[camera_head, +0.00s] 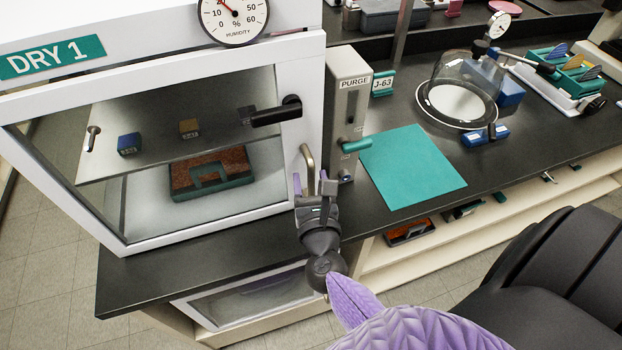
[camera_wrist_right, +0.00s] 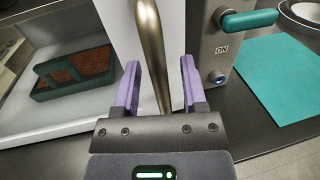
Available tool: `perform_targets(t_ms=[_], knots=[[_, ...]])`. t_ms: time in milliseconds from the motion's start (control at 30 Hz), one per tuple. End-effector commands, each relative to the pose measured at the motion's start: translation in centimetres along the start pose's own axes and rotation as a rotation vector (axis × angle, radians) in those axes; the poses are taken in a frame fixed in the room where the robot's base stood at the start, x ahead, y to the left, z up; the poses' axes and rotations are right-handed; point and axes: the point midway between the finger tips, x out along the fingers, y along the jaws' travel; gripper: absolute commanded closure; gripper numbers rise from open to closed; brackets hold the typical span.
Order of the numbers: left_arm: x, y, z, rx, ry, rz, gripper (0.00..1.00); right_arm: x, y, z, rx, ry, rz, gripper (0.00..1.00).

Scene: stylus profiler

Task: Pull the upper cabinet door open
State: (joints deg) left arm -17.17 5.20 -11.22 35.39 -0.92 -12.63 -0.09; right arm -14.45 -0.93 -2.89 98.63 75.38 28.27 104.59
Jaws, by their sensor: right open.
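The upper cabinet door (camera_head: 312,85) is a white frame with a clear pane, and it looks closed. A black lever latch (camera_head: 277,112) on its right side points left. Below it is a brass-coloured bar handle (camera_head: 307,160), which fills the middle of the right wrist view (camera_wrist_right: 152,45). My right gripper (camera_head: 314,190) is at the handle's lower part. Its two purple fingers (camera_wrist_right: 160,78) are open, one on each side of the bar, with visible gaps. My left gripper is not in view.
A grey PURGE box (camera_head: 347,100) with a teal lever (camera_head: 357,145) stands close right of the door. A teal mat (camera_head: 412,165) lies on the dark bench beyond it. Inside the cabinet are a shelf with small blocks and a teal tray (camera_head: 210,175).

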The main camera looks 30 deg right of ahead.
Motion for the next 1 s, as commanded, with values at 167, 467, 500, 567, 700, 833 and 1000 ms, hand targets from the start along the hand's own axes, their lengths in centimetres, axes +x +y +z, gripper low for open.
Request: perform_targets(t_ms=[167,467,500,567,700,833,1000], knots=[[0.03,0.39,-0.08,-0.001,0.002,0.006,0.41,-0.02,-0.01,-0.04,-0.001,0.000,0.000,0.47],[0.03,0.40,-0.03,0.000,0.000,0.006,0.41,-0.04,-0.02,-0.04,-0.001,0.000,0.000,1.00],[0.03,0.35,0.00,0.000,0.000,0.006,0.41,-0.04,-0.01,-0.04,-0.001,0.000,0.000,1.00],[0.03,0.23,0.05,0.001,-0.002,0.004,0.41,-0.05,-0.01,-0.04,-0.001,0.000,0.000,1.00],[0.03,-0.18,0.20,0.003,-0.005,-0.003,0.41,-0.05,-0.01,-0.04,-0.002,0.000,0.000,1.00],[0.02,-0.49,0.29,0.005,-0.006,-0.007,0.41,-0.05,-0.01,-0.04,-0.002,0.000,0.000,1.00],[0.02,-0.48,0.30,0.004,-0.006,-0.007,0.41,-0.05,-0.01,-0.04,-0.002,0.000,0.000,1.00]])
